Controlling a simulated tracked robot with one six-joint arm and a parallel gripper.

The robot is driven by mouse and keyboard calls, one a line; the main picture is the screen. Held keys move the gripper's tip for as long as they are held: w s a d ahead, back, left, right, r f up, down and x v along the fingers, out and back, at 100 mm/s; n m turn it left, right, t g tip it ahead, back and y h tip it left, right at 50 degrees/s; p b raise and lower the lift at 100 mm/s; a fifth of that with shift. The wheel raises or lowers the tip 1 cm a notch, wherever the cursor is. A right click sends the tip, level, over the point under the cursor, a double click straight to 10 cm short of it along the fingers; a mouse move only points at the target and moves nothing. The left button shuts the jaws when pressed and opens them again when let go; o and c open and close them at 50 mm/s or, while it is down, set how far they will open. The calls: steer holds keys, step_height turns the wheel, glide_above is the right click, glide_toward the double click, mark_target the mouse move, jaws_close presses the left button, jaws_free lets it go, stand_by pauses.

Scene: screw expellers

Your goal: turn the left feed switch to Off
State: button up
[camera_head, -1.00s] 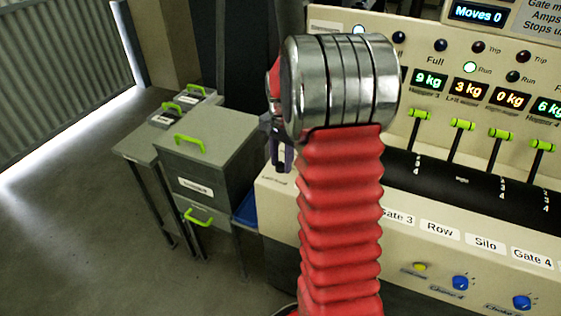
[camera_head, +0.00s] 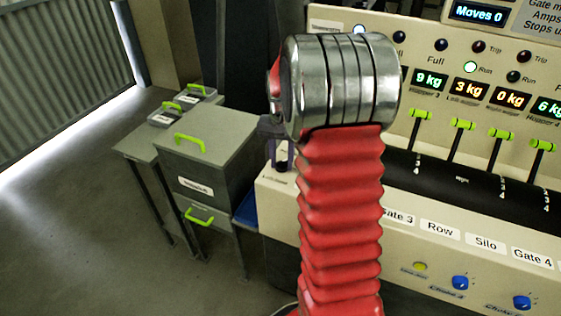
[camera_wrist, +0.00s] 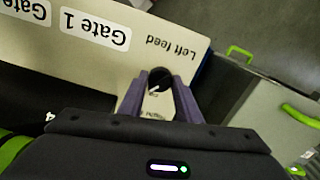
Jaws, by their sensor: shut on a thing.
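The left feed switch (camera_wrist: 160,76) is a dark round knob in the wrist view, beside the upside-down "Left feed" label (camera_wrist: 171,47) on the cream panel. My gripper (camera_wrist: 161,84) has its two purple fingers on either side of the knob, shut on it. Small lettering shows between the fingers, too blurred to read surely, so I cannot tell the switch's setting. In the head view my gripper (camera_head: 280,155) is at the left end of the panel, partly hidden by my arm, and the switch itself is hidden.
The cream console (camera_head: 430,190) carries green-handled levers (camera_head: 463,125), lit weight displays and blue knobs (camera_head: 460,283). A grey drawer cabinet (camera_head: 205,170) with green handles stands left of it. Lidded containers (camera_head: 178,106) sit on a table behind. The floor at left is clear.

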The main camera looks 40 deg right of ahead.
mark_target(283, 162)
steer(key=n, duration=0.6)
steer(key=shift+s+d+f+n, duration=0.1)
steer(key=shift+s+d+n, duration=0.1)
steer(key=shift+n, duration=0.2)
steer(key=shift+a, duration=0.1)
steer(key=o, duration=1.1)
steer(key=shift+w, duration=0.1)
steer(key=shift+c, duration=0.2)
steer(key=shift+w+r, duration=0.1)
steer(key=shift+r, duration=0.45)
step_height(283, 162, up, 13)
steer(key=shift+f, duration=0.15)
